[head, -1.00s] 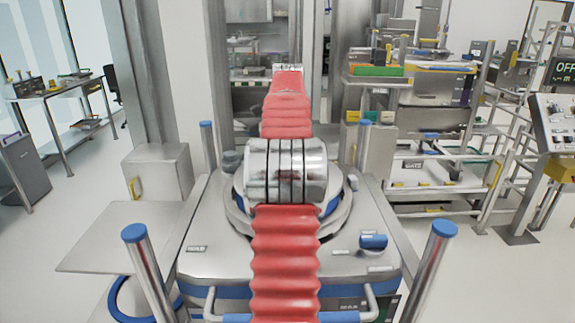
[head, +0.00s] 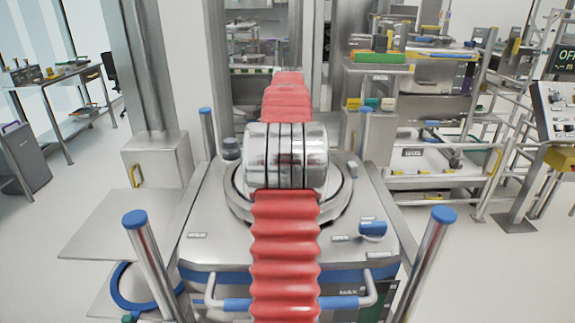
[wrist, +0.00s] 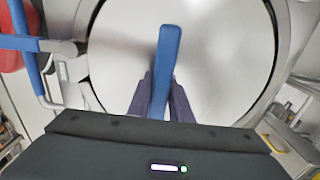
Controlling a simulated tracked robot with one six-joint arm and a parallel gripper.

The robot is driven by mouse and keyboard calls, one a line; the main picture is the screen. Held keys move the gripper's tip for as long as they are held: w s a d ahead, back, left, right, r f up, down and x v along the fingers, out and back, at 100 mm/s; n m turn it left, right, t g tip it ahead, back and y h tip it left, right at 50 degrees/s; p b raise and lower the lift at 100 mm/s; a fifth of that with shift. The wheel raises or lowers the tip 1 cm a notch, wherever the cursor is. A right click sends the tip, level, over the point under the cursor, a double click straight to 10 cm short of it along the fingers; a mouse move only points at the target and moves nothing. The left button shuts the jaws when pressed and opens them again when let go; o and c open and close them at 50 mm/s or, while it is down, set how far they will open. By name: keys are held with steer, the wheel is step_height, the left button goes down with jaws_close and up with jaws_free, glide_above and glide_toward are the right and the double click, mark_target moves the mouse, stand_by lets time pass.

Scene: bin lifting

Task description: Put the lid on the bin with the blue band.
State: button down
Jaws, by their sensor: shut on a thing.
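In the wrist view, my gripper (wrist: 160,92) is shut on a blue bar handle (wrist: 168,52). The handle stands over a large round pale grey lid (wrist: 215,60), which fills most of the view. A dark line and a grey ring surround the lid's edge. I cannot tell whether that ring is a bin rim or part of the lid. The head view does not show my gripper or the lid. A blue ring (head: 120,297) shows at its lower left, partly cut off by a post. I cannot tell whether it is the bin with the blue band.
A steel cabinet (head: 158,160) stands at the left. A steel rack (head: 430,170) with shelves stands at the right, near a control panel (head: 555,108). A table (head: 45,78) is at the far left. Bare floor shows on both sides.

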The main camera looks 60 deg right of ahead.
steer(key=shift+f, duration=0.25)
steer(key=shift+f, duration=0.2)
stand_by(1.1)
steer(key=c, duration=1.5)
jaws_free()
steer(key=shift+f, duration=0.1)
steer(key=shift+c, duration=0.2)
steer(key=shift+f, duration=0.15)
step_height(320, 180, up, 14)
steer(key=shift+f, duration=0.1)
steer(key=shift+w+a, duration=0.1)
